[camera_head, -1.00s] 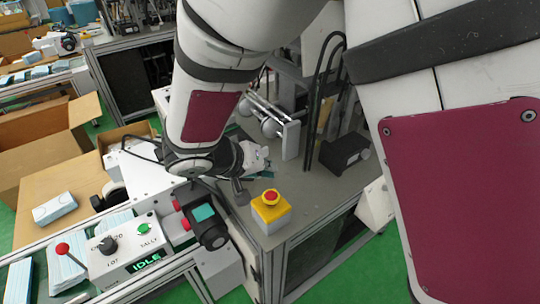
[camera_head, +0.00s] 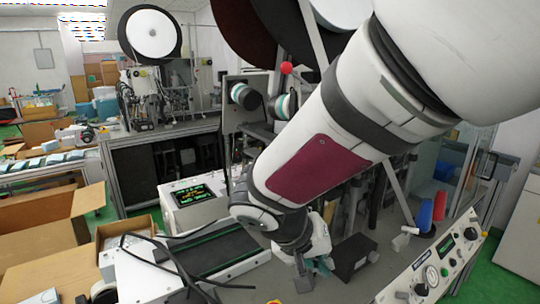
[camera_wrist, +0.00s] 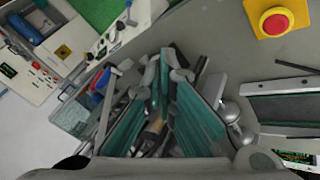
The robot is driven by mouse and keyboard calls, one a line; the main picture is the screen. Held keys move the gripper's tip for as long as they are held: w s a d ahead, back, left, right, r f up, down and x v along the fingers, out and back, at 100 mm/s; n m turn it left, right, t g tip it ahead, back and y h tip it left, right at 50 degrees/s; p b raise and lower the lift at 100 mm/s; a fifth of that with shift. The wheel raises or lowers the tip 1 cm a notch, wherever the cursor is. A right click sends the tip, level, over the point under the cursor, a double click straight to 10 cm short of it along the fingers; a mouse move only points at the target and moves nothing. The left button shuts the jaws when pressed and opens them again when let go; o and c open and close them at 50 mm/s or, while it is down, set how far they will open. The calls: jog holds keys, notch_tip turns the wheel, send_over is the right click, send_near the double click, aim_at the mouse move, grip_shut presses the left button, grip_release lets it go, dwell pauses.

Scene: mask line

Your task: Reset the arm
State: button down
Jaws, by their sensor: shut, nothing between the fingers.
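My arm crosses the head view from the upper right to the lower middle. My gripper (camera_head: 312,268) is at its end, pointing down above the grey machine table (camera_head: 262,280). In the wrist view my gripper (camera_wrist: 160,78) shows its teal-padded fingers. The fingers are shut with nothing between them. They are seen over the cluttered machine, with the tabletop behind. How far the fingertips are above the table I cannot tell.
A yellow box with a red emergency button (camera_wrist: 272,20) sits on the tabletop. A knobbed control panel (camera_head: 435,268) stands at right, a box with a lit display (camera_head: 193,197) at left of my arm. An open cardboard box (camera_head: 50,240) is far left. Large rolls hang behind.

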jog(key=s+d+r+y, duration=0.3)
jog(key=s+d+r, duration=0.1)
jog(key=s, duration=0.4)
jog(key=s+d+r+t+y, duration=0.1)
jog(key=s+d+r+y, duration=0.1)
jog(key=s+d+r, duration=0.3)
jog(key=s+r, duration=0.1)
jog(key=s, duration=0.1)
jog(key=shift+s+n+y, duration=0.35)
jog(key=shift+n+y, duration=0.05)
jog(key=shift+a+r, duration=0.1)
jog(key=shift+r, duration=0.05)
